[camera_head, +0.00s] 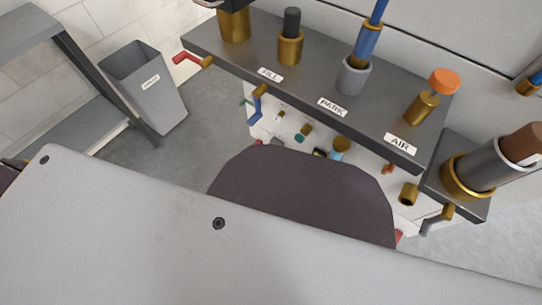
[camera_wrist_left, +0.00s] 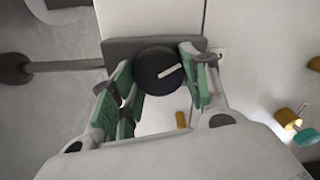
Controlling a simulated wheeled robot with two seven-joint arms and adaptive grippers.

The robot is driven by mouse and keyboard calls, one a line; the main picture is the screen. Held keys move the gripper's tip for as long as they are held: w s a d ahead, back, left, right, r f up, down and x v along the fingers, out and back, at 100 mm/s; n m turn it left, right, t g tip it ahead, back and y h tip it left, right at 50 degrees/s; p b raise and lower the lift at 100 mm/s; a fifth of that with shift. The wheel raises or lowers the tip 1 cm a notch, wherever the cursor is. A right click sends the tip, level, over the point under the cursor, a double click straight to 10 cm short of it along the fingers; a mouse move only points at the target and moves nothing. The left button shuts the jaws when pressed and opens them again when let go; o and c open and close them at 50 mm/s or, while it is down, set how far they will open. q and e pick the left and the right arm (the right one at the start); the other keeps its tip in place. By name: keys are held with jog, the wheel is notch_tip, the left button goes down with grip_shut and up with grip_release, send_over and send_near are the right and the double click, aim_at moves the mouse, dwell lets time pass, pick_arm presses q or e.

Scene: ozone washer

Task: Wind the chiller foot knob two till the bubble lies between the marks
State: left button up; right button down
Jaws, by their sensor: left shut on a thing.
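In the left wrist view a round black knob (camera_wrist_left: 157,72) with a white pointer line sits against a dark grey plate (camera_wrist_left: 118,48). The pointer line slants up to the right. My left gripper (camera_wrist_left: 163,68) has its green-padded fingers on both sides of the knob and is shut on it. I cannot read a number on the knob. I can make out no bubble or marks in either view. My right gripper is in neither view. The head view does not show my left gripper.
In the head view a dark shelf (camera_head: 304,77) carries brass fittings and labels FILL, PARK and AIR. An orange-topped valve (camera_head: 443,82) stands near its right end. A grey bin (camera_head: 144,86) stands at the left. Brass and teal fittings (camera_wrist_left: 288,118) lie right of the gripper.

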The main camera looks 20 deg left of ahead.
pick_arm(q)
jog(key=o, duration=1)
jog(key=shift+r, duration=0.2)
